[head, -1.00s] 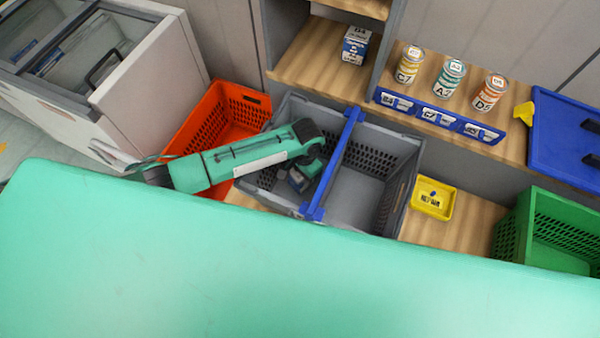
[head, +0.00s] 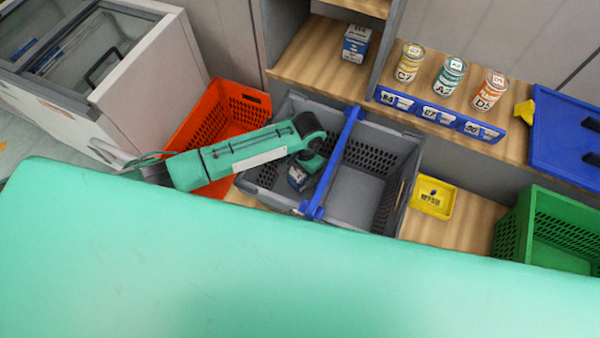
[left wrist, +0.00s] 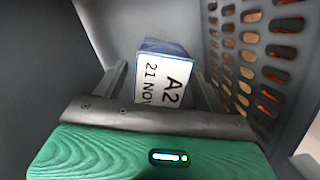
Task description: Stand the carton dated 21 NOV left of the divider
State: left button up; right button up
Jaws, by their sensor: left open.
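The carton (head: 297,178), blue and white, stands in the left compartment of the grey crate (head: 397,200), left of the blue divider (head: 335,165). In the left wrist view the carton (left wrist: 163,88) shows a white face reading A2 and 21 NOV; it looks upright, its base hidden. My left gripper (head: 306,172) reaches down into that compartment at the carton. Its fingers (left wrist: 160,78) are apart, one on each side of the carton; I cannot tell whether they touch it. My right gripper is not in view.
An orange crate (head: 255,97) stands left of the grey crate. A yellow tray (head: 432,198) and a green crate (head: 510,225) are to the right. Another carton (head: 355,44) and three cans (head: 450,76) stand on the shelf behind. The grey crate's right compartment (head: 355,195) is empty.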

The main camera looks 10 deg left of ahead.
pick_arm(q)
jog(key=r, duration=0.3)
jog(key=r+b, duration=0.1)
jog(key=r, duration=0.2)
jog(key=w+r, duration=0.1)
jog(key=r, duration=0.2)
jog(key=shift+d+r, duration=0.15)
jog(key=shift+d, duration=0.2)
jog(key=shift+r, duration=0.4)
